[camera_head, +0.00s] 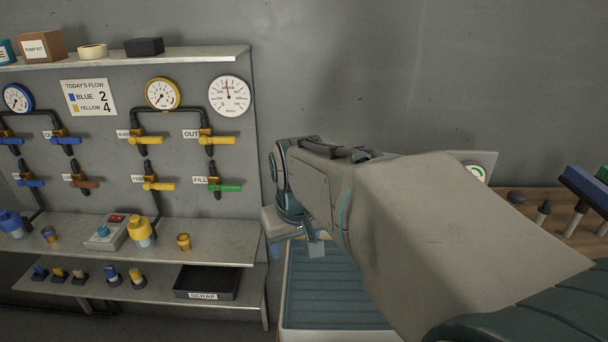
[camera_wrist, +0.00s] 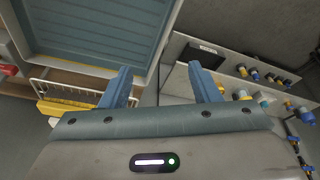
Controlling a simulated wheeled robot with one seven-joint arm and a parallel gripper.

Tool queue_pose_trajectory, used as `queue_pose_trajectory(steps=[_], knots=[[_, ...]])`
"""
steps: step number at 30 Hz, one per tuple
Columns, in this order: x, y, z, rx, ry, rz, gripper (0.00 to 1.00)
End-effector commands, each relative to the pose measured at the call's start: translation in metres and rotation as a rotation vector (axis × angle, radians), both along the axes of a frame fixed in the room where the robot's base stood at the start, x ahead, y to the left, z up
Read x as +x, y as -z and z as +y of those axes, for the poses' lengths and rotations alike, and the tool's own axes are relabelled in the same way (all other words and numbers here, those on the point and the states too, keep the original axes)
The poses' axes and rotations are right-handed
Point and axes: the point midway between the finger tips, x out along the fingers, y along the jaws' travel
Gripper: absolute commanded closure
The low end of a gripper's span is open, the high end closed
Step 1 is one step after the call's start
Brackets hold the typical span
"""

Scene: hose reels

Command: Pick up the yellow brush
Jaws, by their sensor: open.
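I cannot make out a yellow brush for certain. A long yellow object (camera_wrist: 68,107) lies beside a white wire rack at the left of the wrist view, partly cut off by my gripper body; it may be the brush, but no bristles show. My gripper (camera_wrist: 159,67) is open, with nothing between its two blue fingers. In the head view my gripper (camera_head: 311,243) hangs near the left back corner of a blue ribbed tray (camera_head: 335,290), mostly hidden by my arm. The yellow object does not show clearly in the head view.
A shelf unit (camera_head: 190,240) with valves, gauges and several blue and yellow fittings stands at the left. A black scrap bin (camera_head: 205,283) sits on its lower shelf. A wooden bench (camera_head: 550,208) with blue and green pieces on posts is at the right. My arm blocks the middle.

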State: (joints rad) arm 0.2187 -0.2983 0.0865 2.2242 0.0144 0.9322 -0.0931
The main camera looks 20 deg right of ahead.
Motion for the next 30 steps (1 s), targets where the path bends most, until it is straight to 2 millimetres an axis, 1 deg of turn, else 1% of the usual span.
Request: queue_pose_trajectory(steps=[1, 2, 3, 5, 6, 8, 9, 10, 12, 15, 18, 22, 26, 30], knots=[[0.025, -0.015, -0.021, -0.005, 0.028, -0.004, 0.44], [0.037, -0.022, -0.032, -0.006, 0.037, -0.007, 0.44], [0.054, -0.030, -0.047, -0.008, 0.047, -0.010, 0.44], [0.077, -0.042, -0.071, -0.008, 0.063, -0.020, 0.44], [0.091, -0.049, -0.089, -0.007, 0.070, -0.027, 0.44], [0.110, -0.058, -0.115, -0.003, 0.083, -0.038, 0.44], [0.122, -0.063, -0.133, 0.000, 0.091, -0.048, 0.44], [0.129, -0.066, -0.146, 0.004, 0.097, -0.055, 0.44], [0.142, -0.073, -0.175, 0.011, 0.109, -0.071, 0.44], [0.155, -0.079, -0.208, 0.018, 0.122, -0.093, 0.44], [0.161, -0.083, -0.229, 0.022, 0.131, -0.107, 0.44], [0.165, -0.080, -0.241, 0.026, 0.134, -0.115, 0.44], [0.173, -0.060, -0.242, 0.028, 0.133, -0.112, 0.44], [0.184, -0.033, -0.244, 0.029, 0.134, -0.112, 0.44]])
